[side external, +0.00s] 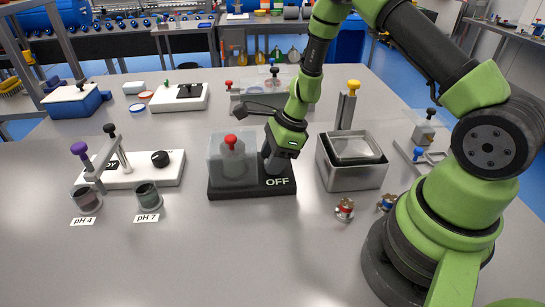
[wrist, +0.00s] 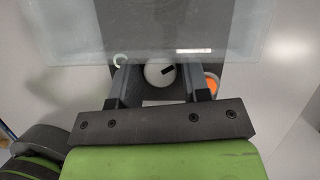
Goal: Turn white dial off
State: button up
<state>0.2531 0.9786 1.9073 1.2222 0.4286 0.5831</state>
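The white dial (wrist: 158,74) has a black mark on its face and sits on a dark base. My gripper (wrist: 161,82) points down over it with one finger on either side. The fingers look spread, with a narrow gap to the dial at the right; contact on the left is unclear. In the side view, my gripper (side external: 270,165) is low at the right part of a black base (side external: 225,189) marked OFF, and hides the dial there. A clear box (side external: 215,150) stands on the base, just left of my gripper. An orange spot (wrist: 211,82) shows beside the right finger.
Metal trays (side external: 352,178) stand close to the right of the base. Small valve-like parts (side external: 345,208) lie at front right. The front middle of the table is clear.

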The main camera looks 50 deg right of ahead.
jog(key=c, duration=0.5)
jog(key=shift+m+t+h, duration=0.6)
jog(key=shift+m+h, duration=0.1)
jog(key=shift+m, duration=1.5)
jog(key=shift+c, duration=0.2)
jog(key=o, duration=0.9)
